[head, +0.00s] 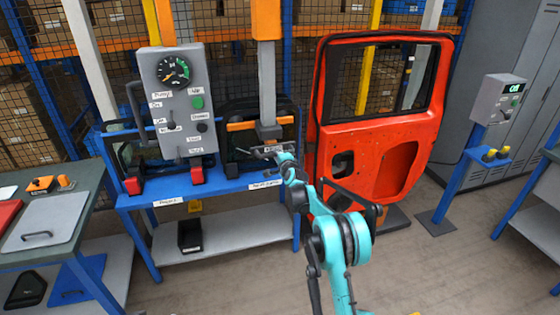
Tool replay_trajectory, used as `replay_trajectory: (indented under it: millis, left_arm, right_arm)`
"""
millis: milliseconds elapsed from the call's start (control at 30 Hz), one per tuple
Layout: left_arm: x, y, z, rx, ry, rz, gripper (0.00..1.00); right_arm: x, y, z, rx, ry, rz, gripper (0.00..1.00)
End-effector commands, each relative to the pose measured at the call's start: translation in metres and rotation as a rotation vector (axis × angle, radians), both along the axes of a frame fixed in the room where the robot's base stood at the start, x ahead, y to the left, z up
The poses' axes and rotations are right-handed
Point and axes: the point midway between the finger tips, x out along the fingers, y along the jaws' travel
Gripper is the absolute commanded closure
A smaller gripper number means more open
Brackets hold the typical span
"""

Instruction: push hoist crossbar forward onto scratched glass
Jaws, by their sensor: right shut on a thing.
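The hoist (267,85) hangs down as a grey post under an orange upper part, with a grey block at its lower end. A thin crossbar (258,149) shows just below that block, partly hidden by my gripper. My right gripper (273,153) is at the crossbar, shut on it. Behind is a dark glass pane (236,148) in a black frame, standing on the blue rack; much of it is hidden by the hoist. I cannot make out scratches, nor tell whether the hoist touches the pane. My left gripper is out of view.
A grey control panel (181,110) with a gauge stands left of the hoist. A red-orange car door (390,130) stands close on the right. The blue rack (222,185) has a lower shelf with a black bin (190,236). The floor at front right is clear.

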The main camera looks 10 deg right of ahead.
Motion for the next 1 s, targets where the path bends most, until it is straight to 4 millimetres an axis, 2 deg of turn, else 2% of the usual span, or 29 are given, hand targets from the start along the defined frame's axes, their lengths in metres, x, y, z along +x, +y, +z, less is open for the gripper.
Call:
replay_trajectory:
  millis: [267,300,367,400,767,867,1000]
  left_arm:
    - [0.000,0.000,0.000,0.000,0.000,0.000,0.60]
    - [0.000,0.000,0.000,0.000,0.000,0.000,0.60]
    - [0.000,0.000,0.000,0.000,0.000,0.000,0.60]
    - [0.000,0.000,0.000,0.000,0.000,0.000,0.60]
    - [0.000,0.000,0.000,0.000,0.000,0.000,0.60]
    - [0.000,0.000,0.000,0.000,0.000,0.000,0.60]
    - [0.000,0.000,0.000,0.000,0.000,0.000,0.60]
  right_arm:
    - [0.002,-0.001,0.004,0.000,-0.008,-0.005,1.00]
    - [0.002,-0.001,0.004,0.000,-0.009,-0.005,0.81]
    - [0.002,-0.001,0.004,0.000,-0.008,-0.004,0.65]
    - [0.002,-0.001,0.004,0.000,-0.008,-0.004,0.62]
    - [-0.003,-0.001,0.004,0.001,-0.005,-0.003,0.62]
    - [-0.014,-0.001,0.006,0.002,-0.005,-0.003,0.62]
    - [-0.041,-0.002,0.012,0.001,-0.005,-0.003,0.62]
